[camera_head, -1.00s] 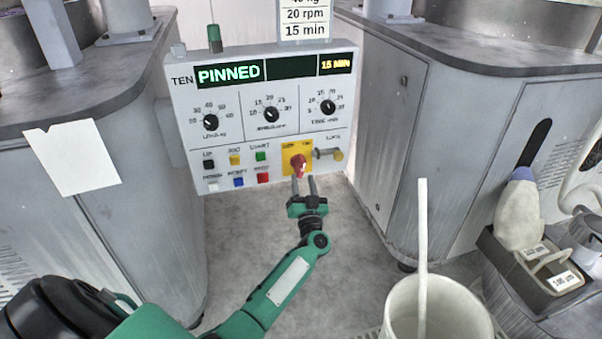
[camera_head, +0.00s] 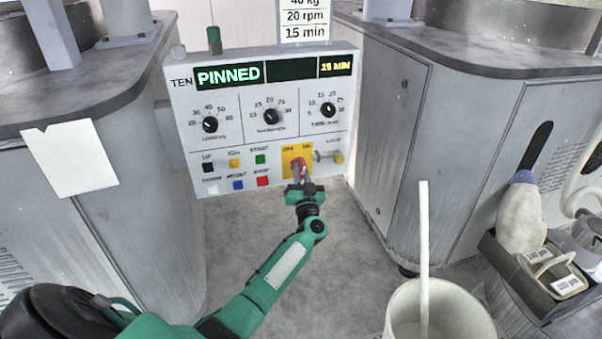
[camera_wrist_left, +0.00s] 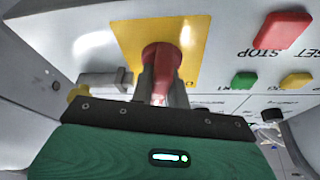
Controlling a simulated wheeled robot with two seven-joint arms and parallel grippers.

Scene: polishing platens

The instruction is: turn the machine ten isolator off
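The machine ten isolator is a red rotary handle (camera_head: 299,164) on a yellow plate (camera_head: 287,151) at the lower right of the control panel. OFF is printed at the plate's upper left and ON at its upper right. My left gripper (camera_head: 302,176) reaches up to it from below. In the left wrist view the red handle (camera_wrist_left: 161,62) sits between the two fingers (camera_wrist_left: 160,90), which close against its sides. The fingers hide part of the handle, and I cannot tell its exact angle. My right gripper is not in view.
The panel (camera_head: 262,135) carries a TEN label, a display (camera_head: 228,75) reading PINNED, dials and several coloured buttons. A key-like metal fitting (camera_head: 328,156) sits just right of the yellow plate. Grey machine cabinets stand on both sides. A white bucket (camera_head: 440,310) stands at the lower right.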

